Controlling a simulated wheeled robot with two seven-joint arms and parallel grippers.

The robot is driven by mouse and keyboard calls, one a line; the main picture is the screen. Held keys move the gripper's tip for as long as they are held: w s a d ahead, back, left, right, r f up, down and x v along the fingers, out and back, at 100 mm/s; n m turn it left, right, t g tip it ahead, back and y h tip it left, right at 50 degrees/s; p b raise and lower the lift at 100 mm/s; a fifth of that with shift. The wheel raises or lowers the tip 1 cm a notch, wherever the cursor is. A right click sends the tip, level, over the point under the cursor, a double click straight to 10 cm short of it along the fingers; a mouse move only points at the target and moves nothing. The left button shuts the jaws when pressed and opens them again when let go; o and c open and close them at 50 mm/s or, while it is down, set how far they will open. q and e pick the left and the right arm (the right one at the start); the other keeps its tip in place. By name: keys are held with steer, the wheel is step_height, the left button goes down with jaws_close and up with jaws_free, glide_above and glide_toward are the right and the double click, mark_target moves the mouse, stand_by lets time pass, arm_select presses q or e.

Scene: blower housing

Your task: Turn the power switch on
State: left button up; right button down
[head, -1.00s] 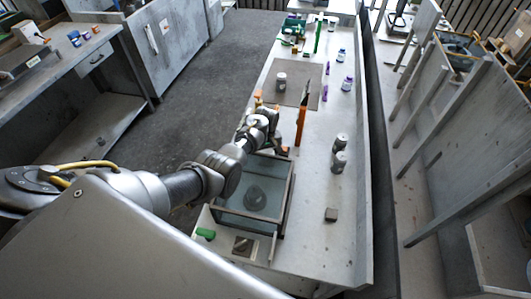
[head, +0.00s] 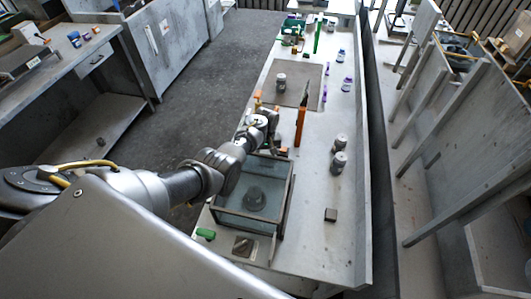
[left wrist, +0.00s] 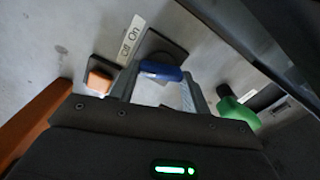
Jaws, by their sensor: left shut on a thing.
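The power switch (left wrist: 160,72) has a blue handle on a dark plate in the left wrist view. A white label (left wrist: 131,41) reading "Off" and "On" is beside the plate. My left gripper (left wrist: 158,92) is shut on the blue handle, a finger on either side. I cannot tell which label word the handle points to. In the head view my left gripper (head: 272,132) is at the far end of the glass-sided box, and it and the arm hide the switch. My right gripper is in neither view.
The glass-sided box (head: 285,205) holds a dark round part (head: 255,198). An orange-handled tool (head: 300,125) stands beyond it. An orange part (left wrist: 99,80) and a green handle (left wrist: 238,113) flank the switch. Jars (head: 339,162) stand to the right, with clear bench around them.

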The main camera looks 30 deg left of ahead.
arm_select(q)
steer(key=m, duration=0.4)
steer(key=shift+m+p, duration=0.3)
steer(key=shift+p, duration=0.05)
steer(key=shift+d+m, duration=0.15)
steer(key=shift+m, duration=2.35)
steer(key=shift+o, duration=0.2)
steer(key=shift+c, duration=0.2)
steer(key=o, duration=1)
